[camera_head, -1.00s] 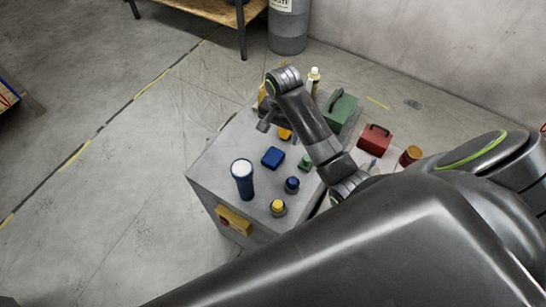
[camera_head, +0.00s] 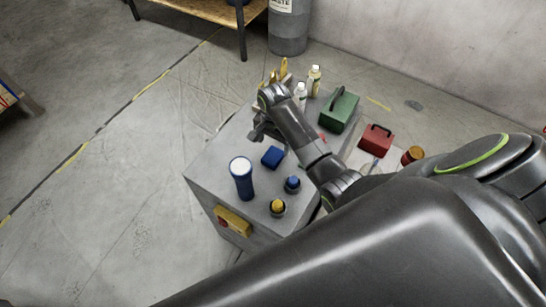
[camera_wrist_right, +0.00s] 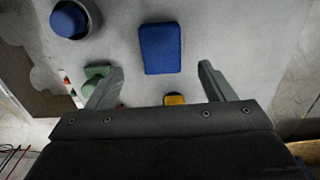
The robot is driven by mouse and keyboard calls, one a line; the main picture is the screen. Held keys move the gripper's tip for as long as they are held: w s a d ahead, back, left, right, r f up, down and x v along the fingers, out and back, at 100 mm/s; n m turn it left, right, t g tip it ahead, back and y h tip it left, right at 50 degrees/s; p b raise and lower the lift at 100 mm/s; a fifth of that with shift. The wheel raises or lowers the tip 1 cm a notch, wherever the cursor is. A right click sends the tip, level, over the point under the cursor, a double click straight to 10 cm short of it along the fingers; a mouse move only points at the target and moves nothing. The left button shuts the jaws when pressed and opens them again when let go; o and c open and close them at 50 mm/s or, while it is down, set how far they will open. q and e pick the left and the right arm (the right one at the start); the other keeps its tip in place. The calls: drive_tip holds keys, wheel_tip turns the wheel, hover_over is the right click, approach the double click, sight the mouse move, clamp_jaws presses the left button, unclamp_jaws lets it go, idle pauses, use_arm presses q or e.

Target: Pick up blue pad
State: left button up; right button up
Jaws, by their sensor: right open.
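The blue pad (camera_head: 272,156) is a small rounded block lying on top of the grey cabinet (camera_head: 212,172). My right gripper (camera_head: 259,135) hangs just behind the pad, above the cabinet top. In the right wrist view the blue pad (camera_wrist_right: 161,48) lies ahead of the gap between the fingers (camera_wrist_right: 158,82). The fingers are spread apart with nothing between them touching. My left gripper is not in view.
A blue cylinder with a white top (camera_head: 241,180), a blue knob (camera_head: 292,184) and a yellow knob (camera_head: 277,206) stand near the pad. A yellow pad (camera_wrist_right: 174,99) and a green piece (camera_wrist_right: 97,72) show by the fingers. Bottles and a green toolbox (camera_head: 339,110) stand behind.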

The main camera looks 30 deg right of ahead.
sight(273, 155)
drive_tip(key=shift+a+f, duration=0.1)
drive_tip(key=shift+f, duration=2.9)
drive_tip(key=shift+c, duration=0.2)
drive_tip(key=c, duration=1)
